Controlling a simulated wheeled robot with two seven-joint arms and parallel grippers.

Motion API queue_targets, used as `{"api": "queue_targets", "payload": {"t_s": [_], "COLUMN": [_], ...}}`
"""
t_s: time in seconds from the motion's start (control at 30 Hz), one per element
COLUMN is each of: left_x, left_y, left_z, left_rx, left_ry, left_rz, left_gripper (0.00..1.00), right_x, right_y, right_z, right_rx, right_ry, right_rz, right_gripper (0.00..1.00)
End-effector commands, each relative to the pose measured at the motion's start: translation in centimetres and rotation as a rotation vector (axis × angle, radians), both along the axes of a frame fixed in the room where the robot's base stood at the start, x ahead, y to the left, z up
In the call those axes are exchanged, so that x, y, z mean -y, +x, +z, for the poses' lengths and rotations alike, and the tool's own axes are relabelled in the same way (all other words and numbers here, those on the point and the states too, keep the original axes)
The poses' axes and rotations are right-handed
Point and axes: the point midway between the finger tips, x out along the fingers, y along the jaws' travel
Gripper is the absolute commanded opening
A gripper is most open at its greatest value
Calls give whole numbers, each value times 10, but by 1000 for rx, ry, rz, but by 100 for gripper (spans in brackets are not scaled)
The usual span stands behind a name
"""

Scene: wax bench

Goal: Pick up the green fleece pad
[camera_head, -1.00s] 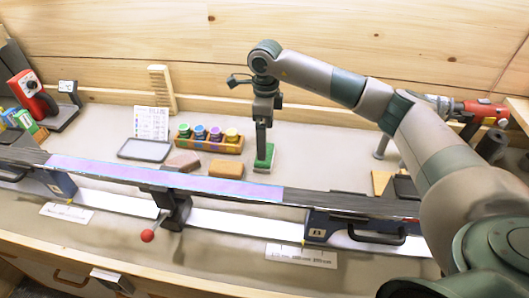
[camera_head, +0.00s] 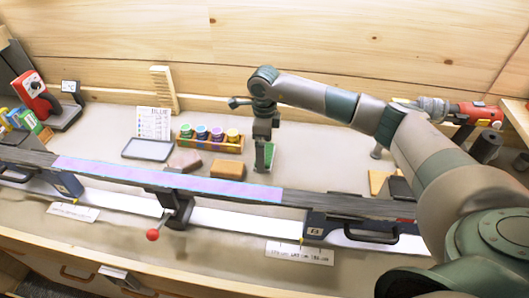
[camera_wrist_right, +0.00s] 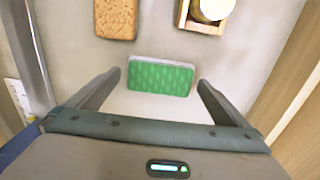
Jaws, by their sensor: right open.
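The green fleece pad (camera_head: 273,155) is on the bench right of the paint-pot rack, partly hidden behind my right gripper (camera_head: 262,162) in the head view. In the right wrist view the green pad (camera_wrist_right: 160,77) shows a textured green face and a pale rim. My right gripper (camera_wrist_right: 159,80) is open, with one finger at each side of the pad and a gap at both sides. My left gripper is not in view.
A tan block (camera_head: 227,169) and a brownish block (camera_head: 185,161) lie left of the pad. The rack of colored pots (camera_head: 210,147) stands behind them. A long ski-like bar (camera_head: 130,177) runs across the front. A red tool (camera_head: 480,113) is at right.

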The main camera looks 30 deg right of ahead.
Motion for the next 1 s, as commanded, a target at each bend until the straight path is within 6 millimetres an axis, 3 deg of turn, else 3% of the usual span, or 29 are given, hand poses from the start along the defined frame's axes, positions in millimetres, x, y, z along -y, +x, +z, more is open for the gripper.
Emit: {"api": "queue_targets", "payload": {"t_s": [0.2, 0.67, 0.8, 1.0], "left_x": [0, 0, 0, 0], "left_y": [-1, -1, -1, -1], "left_z": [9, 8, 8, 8], "left_rx": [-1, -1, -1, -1], "left_ry": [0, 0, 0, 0], "left_rz": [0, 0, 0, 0], "left_gripper": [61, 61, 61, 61], "right_x": [0, 0, 0, 0], "right_y": [0, 0, 0, 0], "right_z": [-17, -17, -17, -17], "right_rx": [-1, 0, 0, 0], "right_ry": [-1, 0, 0, 0], "right_rz": [-2, -1, -1, -1], "right_gripper": [100, 100, 67, 63]}}
